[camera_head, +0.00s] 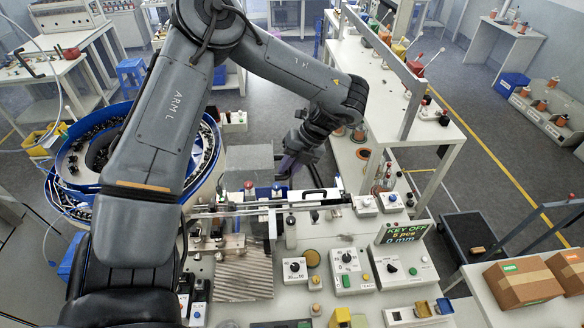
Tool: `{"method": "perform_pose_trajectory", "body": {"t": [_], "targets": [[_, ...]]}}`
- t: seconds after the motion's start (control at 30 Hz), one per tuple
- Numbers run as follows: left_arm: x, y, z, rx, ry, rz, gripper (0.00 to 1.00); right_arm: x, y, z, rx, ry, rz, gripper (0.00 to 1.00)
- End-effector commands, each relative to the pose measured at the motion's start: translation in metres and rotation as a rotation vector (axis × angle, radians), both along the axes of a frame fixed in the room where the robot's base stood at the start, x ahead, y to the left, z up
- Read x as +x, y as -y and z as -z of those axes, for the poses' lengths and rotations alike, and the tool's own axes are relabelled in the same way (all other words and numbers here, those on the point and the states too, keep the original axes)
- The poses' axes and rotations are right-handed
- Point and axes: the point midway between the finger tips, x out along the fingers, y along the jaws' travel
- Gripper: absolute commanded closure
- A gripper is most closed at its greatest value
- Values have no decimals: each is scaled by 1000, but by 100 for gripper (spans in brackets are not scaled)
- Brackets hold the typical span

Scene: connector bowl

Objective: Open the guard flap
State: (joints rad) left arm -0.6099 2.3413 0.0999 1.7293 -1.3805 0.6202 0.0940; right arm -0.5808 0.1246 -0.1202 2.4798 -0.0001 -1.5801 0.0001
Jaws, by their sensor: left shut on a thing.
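My left arm comes in from the left, and its gripper (291,166) points down behind the workbench's rail assembly. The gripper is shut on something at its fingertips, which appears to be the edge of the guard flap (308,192). The flap looks like a thin, clear panel with dark edging along the rail; its exact outline and angle are hard to tell. The contact is small and partly hidden by the gripper. My right gripper is not in view.
A blue-rimmed bowl feeder (62,186) stands behind my left arm. Control boxes with knobs (347,261) and a display reading KEY OFF (404,232) crowd the bench's front. Cardboard boxes (523,282) sit at right. A grey ribbed plate (245,275) lies on the bench.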

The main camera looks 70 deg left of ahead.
Motion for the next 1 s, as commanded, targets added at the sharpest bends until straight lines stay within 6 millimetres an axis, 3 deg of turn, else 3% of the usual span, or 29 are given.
{"method": "perform_pose_trajectory", "body": {"t": [0.47, 0.5, 0.63, 1.0], "targets": [[-3, 0, 4, -7, -20, -5, 100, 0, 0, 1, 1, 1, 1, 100], [-3, 0, 4, -8, -22, -6, 77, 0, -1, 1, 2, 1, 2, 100], [-2, 0, 3, -5, -19, -6, 57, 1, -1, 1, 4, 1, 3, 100], [0, -1, 1, -1, -15, -7, 56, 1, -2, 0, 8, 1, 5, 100]]}}
